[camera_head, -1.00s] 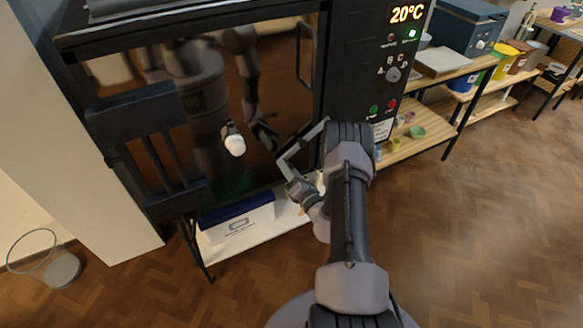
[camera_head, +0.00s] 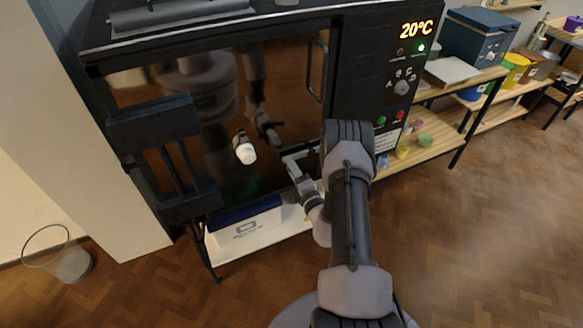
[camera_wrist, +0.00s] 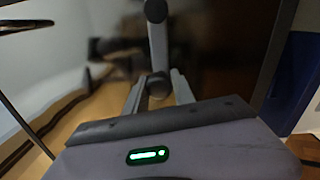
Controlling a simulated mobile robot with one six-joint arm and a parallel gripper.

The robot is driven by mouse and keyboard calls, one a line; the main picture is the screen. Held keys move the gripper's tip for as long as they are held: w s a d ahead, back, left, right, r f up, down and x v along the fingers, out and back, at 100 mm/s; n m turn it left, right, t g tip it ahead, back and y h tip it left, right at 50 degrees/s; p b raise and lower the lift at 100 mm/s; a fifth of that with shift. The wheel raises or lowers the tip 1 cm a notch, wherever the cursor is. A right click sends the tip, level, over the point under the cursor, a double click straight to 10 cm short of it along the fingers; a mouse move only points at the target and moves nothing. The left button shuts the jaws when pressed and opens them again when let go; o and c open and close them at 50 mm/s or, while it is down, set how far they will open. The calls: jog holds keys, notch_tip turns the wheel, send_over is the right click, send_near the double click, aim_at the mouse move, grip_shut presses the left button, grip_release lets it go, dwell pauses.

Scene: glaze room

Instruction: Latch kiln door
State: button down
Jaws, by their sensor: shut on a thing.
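My gripper (camera_head: 292,163) is at the door's lower right, partly hidden by my arm. In the wrist view my gripper (camera_wrist: 158,92) is shut on the round lower end of a grey lever (camera_wrist: 157,45), which looks like the latch handle. The lever's pivot is unclear.
The control panel (camera_head: 385,75) with a 20°C display is right of the door. A blue and white box (camera_head: 245,222) sits on the shelf below. A shelf unit (camera_head: 440,150) with small pots is at right. The wood floor at right is clear.

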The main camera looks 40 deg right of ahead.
jog(key=shift+d+r, duration=0.1)
dwell(0.3)
jog(key=c, duration=1.1)
grip_release()
jog(key=shift+o, duration=0.2)
jog(key=p+v, duration=0.2)
jog(key=v, duration=1.5)
jog(key=shift+s, duration=0.2)
